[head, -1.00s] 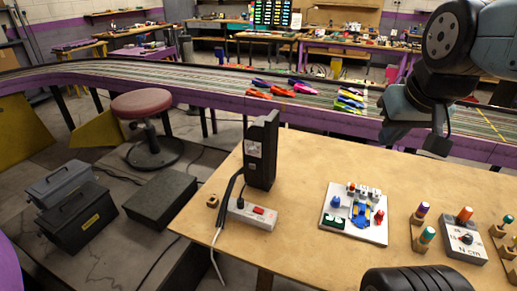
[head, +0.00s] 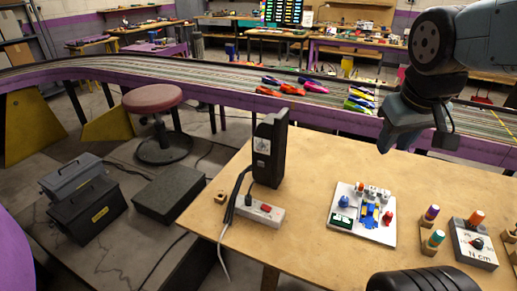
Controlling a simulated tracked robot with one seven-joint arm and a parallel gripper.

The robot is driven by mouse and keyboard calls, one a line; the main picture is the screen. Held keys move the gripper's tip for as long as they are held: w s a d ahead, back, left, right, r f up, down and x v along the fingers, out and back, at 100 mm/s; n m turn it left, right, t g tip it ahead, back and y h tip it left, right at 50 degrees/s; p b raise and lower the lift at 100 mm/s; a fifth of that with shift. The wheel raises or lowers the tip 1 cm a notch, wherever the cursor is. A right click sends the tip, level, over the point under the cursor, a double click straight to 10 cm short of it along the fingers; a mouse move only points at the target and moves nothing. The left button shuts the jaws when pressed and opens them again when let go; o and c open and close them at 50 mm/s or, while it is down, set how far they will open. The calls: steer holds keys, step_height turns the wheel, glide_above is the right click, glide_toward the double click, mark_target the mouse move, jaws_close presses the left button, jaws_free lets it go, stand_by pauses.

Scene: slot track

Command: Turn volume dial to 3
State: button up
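A tall black box (head: 269,148) stands upright on the wooden table, with a small pale panel on its face that may carry a dial. A grey box marked "N cm" (head: 474,244) at the table's right has a dark round knob on a white scale. I cannot tell which of these is the volume dial, and no setting is readable. My gripper (head: 415,145) hangs in the upper right, above the table's far side and apart from both boxes. Nothing shows in it, and its finger gap is unclear.
A white power strip (head: 259,212) with cables lies in front of the black box. A white board (head: 350,224) with small coloured parts and several colour-topped pegs (head: 433,240) are nearby. The slot track (head: 220,81) runs behind.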

steer(key=shift+o, duration=1.4)
steer(key=w+a+f+n+g+h, duration=0.2)
steer(key=w+f+n+h, duration=0.3)
steer(key=n, duration=0.3)
steer(key=shift+w+f+g+h, duration=0.3)
steer(key=shift+w+f+g, duration=0.2)
steer(key=shift+f, duration=0.35)
steer(key=n+t, duration=1.6)
steer(key=n, duration=0.9)
glide_toward(259, 149)
steer(key=x, duration=0.8)
steer(key=shift+w, duration=0.2)
steer(key=shift+c, duration=0.5)
jaws_close()
